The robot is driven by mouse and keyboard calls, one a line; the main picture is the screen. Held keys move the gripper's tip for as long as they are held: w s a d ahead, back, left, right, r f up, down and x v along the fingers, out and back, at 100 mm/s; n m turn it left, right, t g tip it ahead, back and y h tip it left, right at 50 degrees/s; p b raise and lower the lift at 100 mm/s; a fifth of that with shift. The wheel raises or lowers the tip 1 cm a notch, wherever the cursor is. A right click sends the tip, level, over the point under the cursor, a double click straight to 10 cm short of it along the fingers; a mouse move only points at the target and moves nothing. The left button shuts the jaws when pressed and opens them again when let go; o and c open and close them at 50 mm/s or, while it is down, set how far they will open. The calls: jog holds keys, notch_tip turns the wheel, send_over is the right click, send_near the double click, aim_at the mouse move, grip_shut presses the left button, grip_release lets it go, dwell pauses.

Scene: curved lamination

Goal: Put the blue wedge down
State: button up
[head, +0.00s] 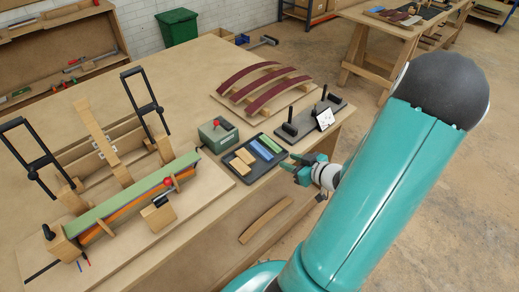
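A blue piece (262,149), perhaps the blue wedge, lies in a dark tray (257,178) on the workbench. It lies between a green piece (271,143) and wooden pieces (241,162). My gripper (296,168) is just right of the tray, near the bench's right edge, apart from the blue piece in the picture. Its fingers are small and dark teal in this view. I cannot tell whether they are open or shut, or whether they hold anything.
A green box with a red knob (217,134) stands left of the tray. A dark stand with black posts (305,122) is behind my gripper. Dark red curved strips (262,88) lie farther back. A clamped lamination form (130,195) fills the left bench.

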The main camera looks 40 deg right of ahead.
aim_at(263, 151)
jog(key=x, duration=1.4)
jog(key=shift+r, duration=0.1)
grip_shut()
jog(key=shift+r, duration=0.1)
jog(key=shift+r, duration=0.6)
jog(key=s+a+r, duration=0.2)
jog(key=s+r, duration=0.9)
jog(key=s, duration=0.3)
jog(key=shift+a+r, duration=0.2)
jog(key=shift+r, duration=0.1)
jog(key=shift+s, duration=0.1)
